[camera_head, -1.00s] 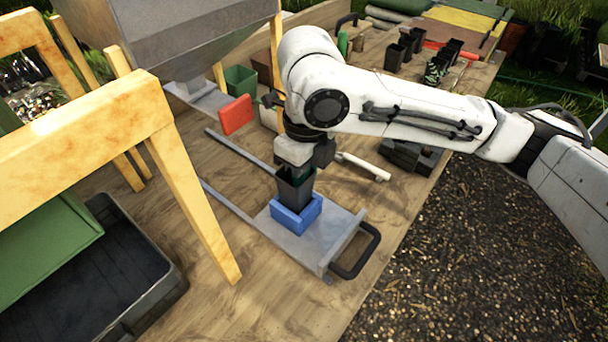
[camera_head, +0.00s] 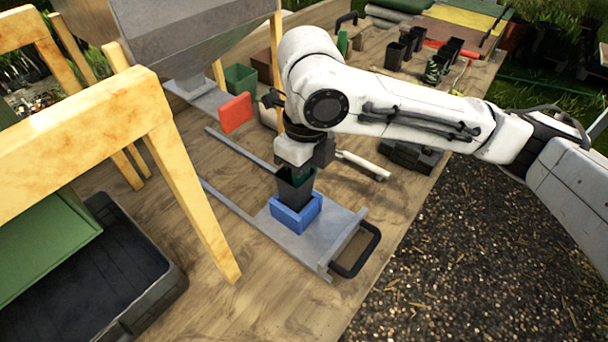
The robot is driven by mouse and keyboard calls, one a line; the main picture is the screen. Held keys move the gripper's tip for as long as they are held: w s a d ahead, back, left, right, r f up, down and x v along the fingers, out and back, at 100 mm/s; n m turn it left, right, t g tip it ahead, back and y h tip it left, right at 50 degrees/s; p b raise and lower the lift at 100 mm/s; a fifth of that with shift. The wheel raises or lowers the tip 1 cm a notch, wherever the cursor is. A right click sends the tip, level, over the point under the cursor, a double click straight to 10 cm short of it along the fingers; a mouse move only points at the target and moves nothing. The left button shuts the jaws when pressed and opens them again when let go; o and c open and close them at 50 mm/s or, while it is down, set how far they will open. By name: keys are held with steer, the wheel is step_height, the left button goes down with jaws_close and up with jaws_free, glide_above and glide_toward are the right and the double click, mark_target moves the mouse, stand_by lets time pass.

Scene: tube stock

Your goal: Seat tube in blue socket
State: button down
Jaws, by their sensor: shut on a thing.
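A dark square tube (camera_head: 296,190) stands roughly upright with its lower end inside the blue socket (camera_head: 297,216). How deep it sits inside the socket walls is hidden. The socket is fixed on a grey sliding plate (camera_head: 335,228) that has a black handle (camera_head: 358,252) at its front right. My gripper (camera_head: 299,168) is directly above the socket, pointing down, shut on the tube's upper edge. The fingertips are partly hidden by the tube and the gripper body.
Grey rails (camera_head: 240,148) run from the plate toward a metal hopper (camera_head: 190,30). A wooden frame (camera_head: 180,150) stands left, above a black tray (camera_head: 125,275). A white cylinder (camera_head: 365,167) lies right of the gripper.

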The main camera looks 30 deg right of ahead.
steer(key=c, duration=1.2)
jaws_free()
steer(key=shift+r, duration=0.1)
steer(key=shift+r+p, duration=3.6)
steer(key=shift+r, duration=0.8)
